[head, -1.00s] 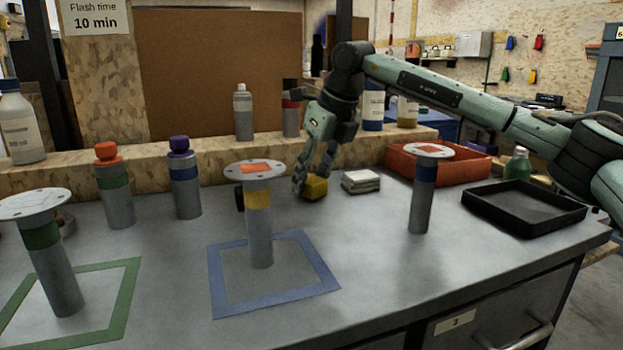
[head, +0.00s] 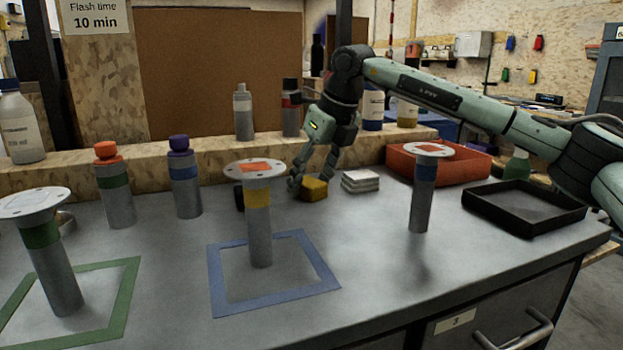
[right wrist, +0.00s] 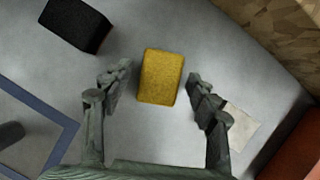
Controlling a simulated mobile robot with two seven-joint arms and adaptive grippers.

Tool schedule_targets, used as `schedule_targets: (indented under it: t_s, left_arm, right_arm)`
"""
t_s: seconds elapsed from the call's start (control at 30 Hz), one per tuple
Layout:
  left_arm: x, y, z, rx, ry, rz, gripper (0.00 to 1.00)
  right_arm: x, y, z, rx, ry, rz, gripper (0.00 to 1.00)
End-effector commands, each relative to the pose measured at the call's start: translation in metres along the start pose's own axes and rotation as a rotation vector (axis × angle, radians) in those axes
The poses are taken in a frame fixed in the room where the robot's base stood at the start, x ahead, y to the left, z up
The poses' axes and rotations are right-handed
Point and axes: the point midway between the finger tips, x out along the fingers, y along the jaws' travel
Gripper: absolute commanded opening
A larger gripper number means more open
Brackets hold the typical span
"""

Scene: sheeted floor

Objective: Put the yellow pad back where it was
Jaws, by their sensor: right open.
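The yellow pad (head: 314,190) lies flat on the grey bench, left of a stack of white pads (head: 360,181). My right gripper (head: 308,176) is low over the bench at the yellow pad. In the right wrist view the yellow pad (right wrist: 160,77) lies ahead of and between the two spread fingers (right wrist: 158,86), with a gap on each side. The right gripper is open and holds nothing. A black pad (right wrist: 75,25) lies to the upper left there; in the head view it is mostly hidden behind a stand. My left gripper is not in view.
A stand with a yellow band (head: 258,225) rises inside the blue square (head: 272,297). Another stand with a blue band (head: 423,195) is on the right. A red bin (head: 405,165) and a black tray (head: 525,222) are further right. The front middle of the bench is clear.

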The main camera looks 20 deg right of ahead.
Motion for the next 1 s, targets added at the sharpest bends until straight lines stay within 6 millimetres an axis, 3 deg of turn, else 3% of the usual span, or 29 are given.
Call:
schedule_targets:
  t_s: [0.2, 0.7, 1.0]
  left_arm:
    - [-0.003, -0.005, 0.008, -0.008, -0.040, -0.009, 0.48]
    - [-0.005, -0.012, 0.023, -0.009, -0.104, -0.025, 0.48]
    - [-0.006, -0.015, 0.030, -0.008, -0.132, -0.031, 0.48]
  right_arm:
    - [-0.005, 0.000, 0.002, 0.000, -0.001, 0.000, 0.59]
    - [-0.106, 0.000, 0.002, 0.000, -0.002, 0.000, 0.59]
    - [-0.122, 0.000, 0.001, -0.001, 0.001, 0.000, 0.59]
